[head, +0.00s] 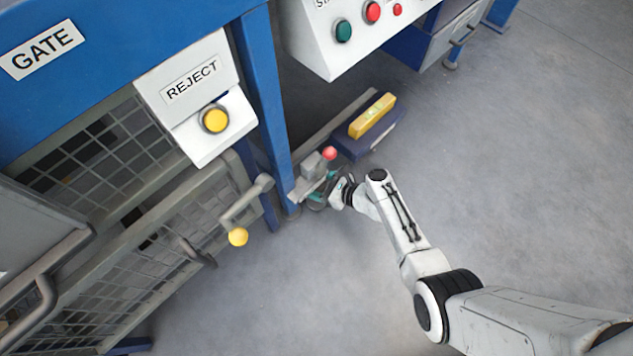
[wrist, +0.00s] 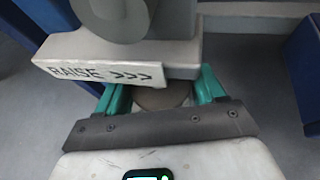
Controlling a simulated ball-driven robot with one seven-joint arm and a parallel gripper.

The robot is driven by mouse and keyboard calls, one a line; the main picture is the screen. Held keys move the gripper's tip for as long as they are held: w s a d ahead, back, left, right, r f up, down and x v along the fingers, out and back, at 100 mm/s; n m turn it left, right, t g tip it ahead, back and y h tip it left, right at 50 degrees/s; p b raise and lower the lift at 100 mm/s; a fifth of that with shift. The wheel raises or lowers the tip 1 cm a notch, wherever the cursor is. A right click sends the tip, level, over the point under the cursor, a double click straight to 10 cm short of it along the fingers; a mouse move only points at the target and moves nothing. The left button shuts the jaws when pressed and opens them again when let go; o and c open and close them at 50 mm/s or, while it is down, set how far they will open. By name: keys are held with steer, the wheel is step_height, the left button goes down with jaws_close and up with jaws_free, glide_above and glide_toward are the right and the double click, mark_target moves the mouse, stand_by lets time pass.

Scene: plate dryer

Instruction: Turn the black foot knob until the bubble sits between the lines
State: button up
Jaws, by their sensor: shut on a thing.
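The spirit level (head: 372,116) is a yellow block with a green vial, lying on a dark blue ledge in the head view. Its bubble and lines are too small to read. My gripper (head: 318,198) is low by the foot of the blue post. In the wrist view, my gripper's teal fingers (wrist: 163,88) are shut on a dark, round foot knob (wrist: 163,98), one finger on each side. A grey bracket marked RAISE with arrows (wrist: 110,70) covers the knob's far part. In the head view I cannot make out the knob.
A red ball (head: 330,153) stands close above my gripper, by the grey bracket (head: 312,167). The blue post (head: 265,95) is just left. The floor (head: 520,200) to the right is clear.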

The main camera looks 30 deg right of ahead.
steer(key=o, duration=1)
steer(key=shift+s+r, duration=0.1)
steer(key=shift+p+v, duration=2.9)
steer(key=shift+v, duration=2.4)
